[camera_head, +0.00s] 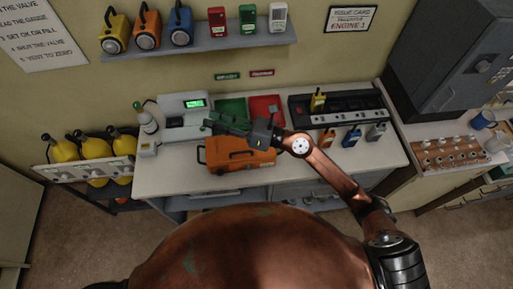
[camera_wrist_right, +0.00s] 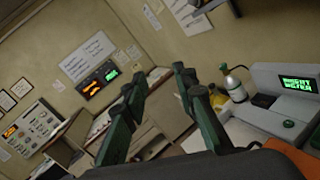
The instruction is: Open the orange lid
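The orange case with its lid (camera_head: 225,160) lies on the front of the white counter and looks shut. Dark handles show at its left side and on its front. My right gripper (camera_head: 210,125) hangs over the back edge of the case, pointing left, and partly hides the case and the green tray behind it. In the right wrist view its two green-black fingers (camera_wrist_right: 157,88) stand apart with nothing between them. A piece of the orange case (camera_wrist_right: 292,160) shows at the lower right there. My left gripper is in neither view.
A green tray (camera_head: 232,107) and a red tray (camera_head: 265,106) lie behind the case. A grey device with a green screen (camera_head: 184,112) and a bottle (camera_head: 147,122) stand left. A black charging rack (camera_head: 355,104) with radios stands right. A shelf (camera_head: 210,46) hangs above.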

